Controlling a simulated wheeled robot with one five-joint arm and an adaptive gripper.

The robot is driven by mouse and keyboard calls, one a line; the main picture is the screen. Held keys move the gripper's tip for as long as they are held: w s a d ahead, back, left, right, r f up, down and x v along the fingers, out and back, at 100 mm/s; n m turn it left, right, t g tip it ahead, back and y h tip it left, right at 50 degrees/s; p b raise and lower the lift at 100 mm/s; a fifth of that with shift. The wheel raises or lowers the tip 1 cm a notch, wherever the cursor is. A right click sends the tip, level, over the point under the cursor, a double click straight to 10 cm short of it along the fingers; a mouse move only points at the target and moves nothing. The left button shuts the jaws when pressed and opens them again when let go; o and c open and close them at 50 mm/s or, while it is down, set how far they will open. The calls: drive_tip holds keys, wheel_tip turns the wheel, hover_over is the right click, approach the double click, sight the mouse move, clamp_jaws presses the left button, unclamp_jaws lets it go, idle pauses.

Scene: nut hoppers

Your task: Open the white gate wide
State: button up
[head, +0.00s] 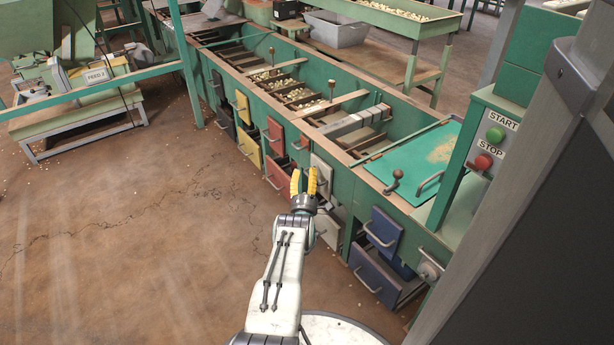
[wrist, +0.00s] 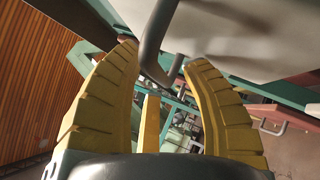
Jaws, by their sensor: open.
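The white gate (head: 323,168) is in the row of coloured gates on the front of the green hopper bench, right behind my gripper (head: 303,176) in the head view. My yellow fingers cover part of it. In the wrist view the white gate's face (wrist: 250,35) fills the upper right. Its grey bar handle (wrist: 153,45) reaches down between the tips of my open gripper (wrist: 165,62). The fingers stand apart on either side of the handle. I cannot tell whether either finger touches it.
Red gates (head: 275,130) and a yellow gate (head: 243,107) are to the left. A blue gate (head: 382,230) is to the right, above an open blue drawer (head: 375,272). A white drawer (head: 328,229) is below. The brown floor (head: 130,240) at left is clear.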

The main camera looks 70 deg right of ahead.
drive_tip(key=shift+c, duration=0.2)
clamp_jaws()
idle(0.4)
